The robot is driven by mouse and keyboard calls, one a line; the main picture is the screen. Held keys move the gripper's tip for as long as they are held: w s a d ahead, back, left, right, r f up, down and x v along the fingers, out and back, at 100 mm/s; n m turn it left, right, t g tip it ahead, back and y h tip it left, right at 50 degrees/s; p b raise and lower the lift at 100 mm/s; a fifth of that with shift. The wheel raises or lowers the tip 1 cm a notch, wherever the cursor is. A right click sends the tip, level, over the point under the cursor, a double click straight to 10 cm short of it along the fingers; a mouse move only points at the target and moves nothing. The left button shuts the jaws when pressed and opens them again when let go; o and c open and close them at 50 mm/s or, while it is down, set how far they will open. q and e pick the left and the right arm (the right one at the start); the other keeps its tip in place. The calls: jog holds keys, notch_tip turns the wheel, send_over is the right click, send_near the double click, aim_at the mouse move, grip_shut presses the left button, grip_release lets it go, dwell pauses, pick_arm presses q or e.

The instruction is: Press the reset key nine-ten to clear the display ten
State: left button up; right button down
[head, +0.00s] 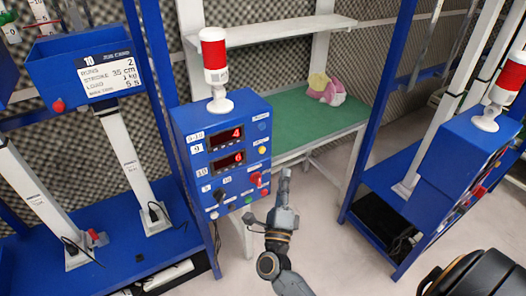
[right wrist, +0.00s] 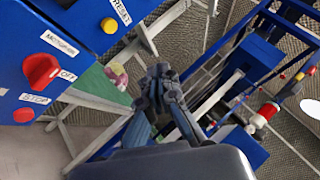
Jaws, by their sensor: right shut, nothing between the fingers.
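The blue control box (head: 222,150) stands left of centre in the head view. Its upper display (head: 226,137), labelled 9, reads a red 4. Its lower display (head: 228,159), labelled 10, reads a red 6. A blue button (head: 261,126) and a yellow button (head: 262,150) sit right of the displays. In the right wrist view the yellow button (right wrist: 109,25) is beside a label that reads RESET. My right gripper (head: 285,172) is shut and empty, right of the box and apart from it; it also shows in the right wrist view (right wrist: 160,72). My left gripper is not in view.
A red rotary switch (head: 256,179) and a red stop button (right wrist: 24,115) are lower on the box. A red-white lamp (head: 215,68) stands on top. Behind is a green shelf (head: 300,125) with a pink-yellow cloth (head: 326,89). Another blue box (head: 462,160) stands at right.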

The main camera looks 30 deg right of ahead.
aim_at(262, 150)
jog(key=w+b, duration=0.2)
jog(key=w, duration=0.6)
jog(key=shift+a+b, duration=0.15)
jog(key=shift+b, duration=0.2)
dwell(1.0)
jog(key=shift+w, duration=0.4)
jog(key=shift+w+b, duration=0.45)
jog(key=shift+b, duration=0.15)
dwell(0.4)
jog(key=shift+s, duration=0.1)
jog(key=shift+s+p, duration=0.35)
jog(key=shift+s, duration=0.45)
